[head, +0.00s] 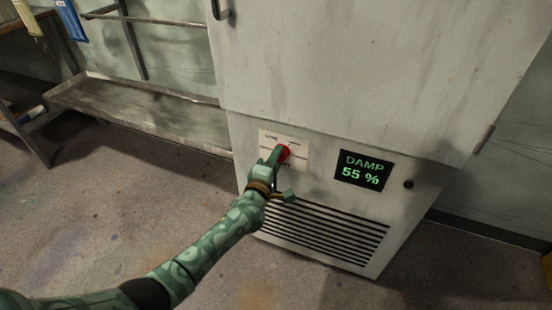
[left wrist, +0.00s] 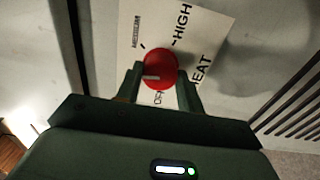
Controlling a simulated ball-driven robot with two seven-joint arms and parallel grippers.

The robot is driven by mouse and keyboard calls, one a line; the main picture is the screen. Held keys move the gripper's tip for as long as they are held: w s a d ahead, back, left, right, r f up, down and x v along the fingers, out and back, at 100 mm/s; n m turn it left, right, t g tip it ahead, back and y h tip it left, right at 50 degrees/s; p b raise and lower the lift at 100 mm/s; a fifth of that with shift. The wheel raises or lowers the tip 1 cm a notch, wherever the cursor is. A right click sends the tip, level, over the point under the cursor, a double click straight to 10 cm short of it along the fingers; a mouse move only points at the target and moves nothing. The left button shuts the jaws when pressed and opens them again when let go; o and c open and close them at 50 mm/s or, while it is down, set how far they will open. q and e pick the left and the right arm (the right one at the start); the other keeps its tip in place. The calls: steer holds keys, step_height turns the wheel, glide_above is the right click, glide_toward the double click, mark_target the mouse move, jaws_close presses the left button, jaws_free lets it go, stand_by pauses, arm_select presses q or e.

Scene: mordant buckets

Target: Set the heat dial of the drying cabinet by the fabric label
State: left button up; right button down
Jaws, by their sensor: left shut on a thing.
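The red heat dial (head: 285,152) is on a pale plate (head: 299,142) on the front of the drying cabinet (head: 340,80). My left gripper (head: 277,157) is shut on the dial. In the left wrist view, its two fingers stand on either side of the red dial (left wrist: 161,66). A white mark on the dial points left in that view. The plate (left wrist: 208,20) reads HIGH at upper right, MEDIUM at upper left, OFF below, partly covered, and HEAT, partly covered. I cannot make out a fabric label. My right gripper is not in view.
A dark display (head: 363,171) on the cabinet reads DAMP 55 % in green. A small black knob (head: 408,184) sits right of it. Vent slats (head: 325,236) lie below. A metal rack (head: 135,115) stands at the left. The floor in front is clear.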

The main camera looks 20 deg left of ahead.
arm_select(q)
steer(key=m+p, duration=0.2)
steer(key=m, duration=0.7)
steer(key=shift+s+f, duration=0.1)
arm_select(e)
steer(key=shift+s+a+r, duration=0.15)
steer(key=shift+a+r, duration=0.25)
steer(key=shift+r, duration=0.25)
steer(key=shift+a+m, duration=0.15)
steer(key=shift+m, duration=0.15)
